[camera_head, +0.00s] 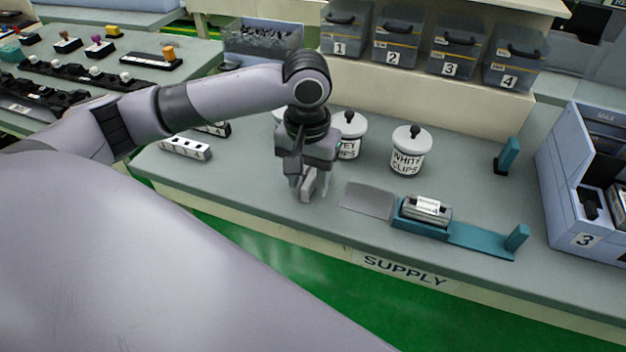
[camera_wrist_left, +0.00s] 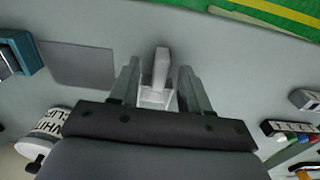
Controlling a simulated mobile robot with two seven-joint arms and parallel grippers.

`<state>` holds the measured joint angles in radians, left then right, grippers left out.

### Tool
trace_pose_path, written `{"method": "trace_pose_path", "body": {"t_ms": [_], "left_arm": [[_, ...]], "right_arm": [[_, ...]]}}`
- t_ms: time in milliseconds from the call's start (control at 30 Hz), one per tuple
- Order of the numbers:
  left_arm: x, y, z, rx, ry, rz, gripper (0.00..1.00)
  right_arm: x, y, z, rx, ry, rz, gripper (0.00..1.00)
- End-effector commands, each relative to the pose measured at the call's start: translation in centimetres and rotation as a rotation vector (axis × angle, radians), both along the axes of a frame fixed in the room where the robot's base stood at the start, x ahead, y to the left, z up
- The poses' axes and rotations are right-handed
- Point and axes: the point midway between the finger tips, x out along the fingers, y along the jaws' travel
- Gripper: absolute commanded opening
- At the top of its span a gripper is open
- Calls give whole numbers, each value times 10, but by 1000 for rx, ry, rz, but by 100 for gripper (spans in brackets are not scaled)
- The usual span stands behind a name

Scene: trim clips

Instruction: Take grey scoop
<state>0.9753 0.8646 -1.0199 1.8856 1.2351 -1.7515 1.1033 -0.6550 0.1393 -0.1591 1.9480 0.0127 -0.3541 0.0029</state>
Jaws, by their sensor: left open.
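The grey scoop (camera_head: 307,186) is on the supply table, under my left gripper (camera_head: 310,192). In the left wrist view its upright grey handle (camera_wrist_left: 161,68) shows between the two fingers, with a paler, whitish part (camera_wrist_left: 155,97) nearer the palm. My left gripper (camera_wrist_left: 159,80) is open, with a finger on each side of the scoop and a visible gap at both sides. Part of the scoop is hidden by the fingers in the head view. My right gripper is not in view.
A lidded jar (camera_head: 350,134) stands close behind the gripper, and the white clips jar (camera_head: 408,150) is to its right. A flat grey plate (camera_head: 367,200) and a teal fixture (camera_head: 480,238) lie to the right. A white block (camera_head: 185,148) is at left.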

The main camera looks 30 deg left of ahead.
Motion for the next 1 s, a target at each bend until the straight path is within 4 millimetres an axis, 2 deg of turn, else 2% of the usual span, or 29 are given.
{"method": "trace_pose_path", "body": {"t_ms": [100,367,467,500,533,833,1000], "left_arm": [[-1,1,-13,1,1,-1,47],[0,0,-15,0,-1,-1,47],[0,0,-15,0,-1,-1,18],[0,1,-15,0,-1,-1,4],[0,1,-15,0,-1,-1,0],[0,0,-14,0,-2,-1,0],[0,0,-5,1,-3,0,0]], "right_arm": [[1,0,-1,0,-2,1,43],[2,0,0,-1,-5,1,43],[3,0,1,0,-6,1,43],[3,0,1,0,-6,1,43],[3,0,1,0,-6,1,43],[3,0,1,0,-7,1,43],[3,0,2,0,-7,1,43]]}}
